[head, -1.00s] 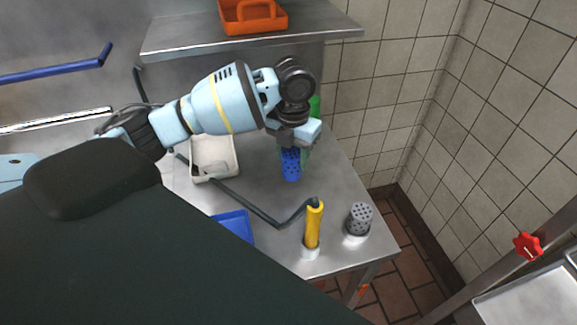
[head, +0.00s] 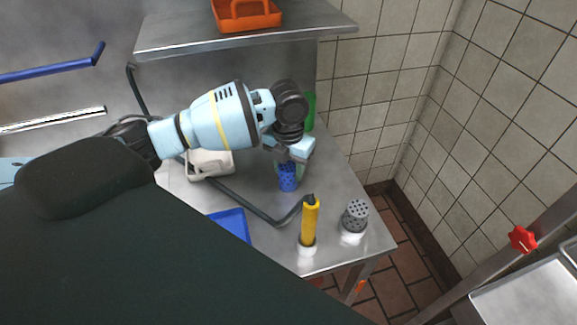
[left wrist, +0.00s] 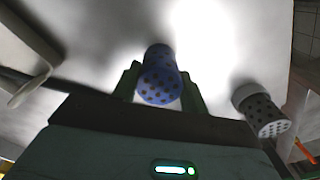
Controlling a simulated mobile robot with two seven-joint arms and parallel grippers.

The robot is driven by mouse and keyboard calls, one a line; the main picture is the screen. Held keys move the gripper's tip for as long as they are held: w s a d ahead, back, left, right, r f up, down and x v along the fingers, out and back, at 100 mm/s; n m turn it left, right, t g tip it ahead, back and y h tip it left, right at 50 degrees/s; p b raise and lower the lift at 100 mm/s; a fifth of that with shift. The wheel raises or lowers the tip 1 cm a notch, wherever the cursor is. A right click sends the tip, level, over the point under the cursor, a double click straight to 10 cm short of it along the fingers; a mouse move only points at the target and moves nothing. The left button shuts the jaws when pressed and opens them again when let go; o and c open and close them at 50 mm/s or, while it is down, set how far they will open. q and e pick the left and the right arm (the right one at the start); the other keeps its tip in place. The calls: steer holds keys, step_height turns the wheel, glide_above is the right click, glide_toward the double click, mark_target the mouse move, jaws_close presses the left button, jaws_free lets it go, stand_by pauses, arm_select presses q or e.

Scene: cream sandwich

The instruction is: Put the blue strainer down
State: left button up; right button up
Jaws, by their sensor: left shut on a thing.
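The blue strainer (head: 288,178) is a small blue cup with dark holes, low over or on the metal table (head: 330,225); I cannot tell whether it touches the top. My left gripper (head: 289,160) is shut on it from above. In the left wrist view the strainer (left wrist: 159,78) sits between the two green-looking fingers (left wrist: 160,88). My right gripper is in neither view.
A grey perforated shaker (head: 355,215) and a yellow-handled tool (head: 310,222) stand near the table's front right edge. A blue tray (head: 231,223) and a white container (head: 208,163) lie left. A green object (head: 309,110) is behind my gripper. An orange caddy (head: 246,15) sits on the shelf.

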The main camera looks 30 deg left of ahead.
mark_target(288, 166)
arm_select(q)
steer(key=o, duration=1)
steer(key=shift+f, duration=0.1)
step_height(288, 166, up, 12)
steer(key=shift+r, duration=0.2)
